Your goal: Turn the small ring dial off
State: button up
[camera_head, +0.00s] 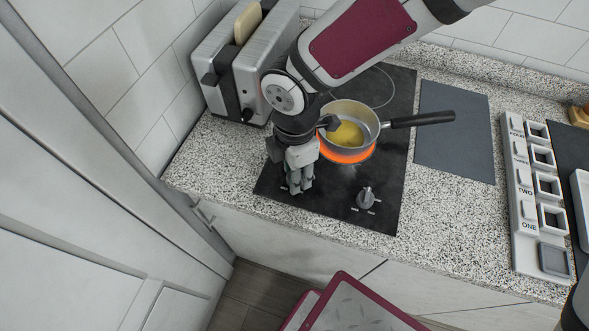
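The black cooktop (335,212) is set in the speckled counter. One grey dial (367,198) stands upright at its front right, with small white marks beside it that I cannot read. My gripper (298,187) points down over the front left of the cooktop, left of that dial and apart from it. Its fingers look close together; whether they hold anything is hidden. Any dial beneath the gripper is hidden too. A cooking ring (347,155) glows orange under a pan (368,117) with yellow contents. Behind it, a thin outlined ring (388,78) is not glowing.
The pan's black handle (420,119) sticks out to the right. A silver toaster (228,75) with bread stands back left. A dark grey mat (455,130) lies right of the cooktop, then a white labelled panel (521,210). The counter's front strip is clear.

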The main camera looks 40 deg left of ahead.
jog(key=shift+o, duration=0.5)
jog(key=shift+r, duration=0.25)
notch_tip(320, 180, up, 12)
jog(key=shift+f, duration=0.25)
jog(key=w+d+r+m+t+h, duration=0.1)
jog(key=w+d+r+m, duration=0.3)
jog(key=d+m, duration=0.45)
jog(key=w+d+r+m+t, duration=0.1)
jog(key=w+d+r+m, duration=0.35)
jog(key=d, duration=0.75)
jog(key=s+d+r+m+t, duration=0.1)
jog(key=s+d+m, duration=0.3)
jog(key=d+m, duration=0.5)
jog(key=s+d+r+m+t+y, duration=0.1)
jog(key=s+d+r+m, duration=0.3)
jog(key=d+m, duration=0.4)
jog(key=shift+d+r+m+t, duration=0.3)
jog(key=shift+d+m+t, duration=0.15)
jog(key=shift+d, duration=0.45)
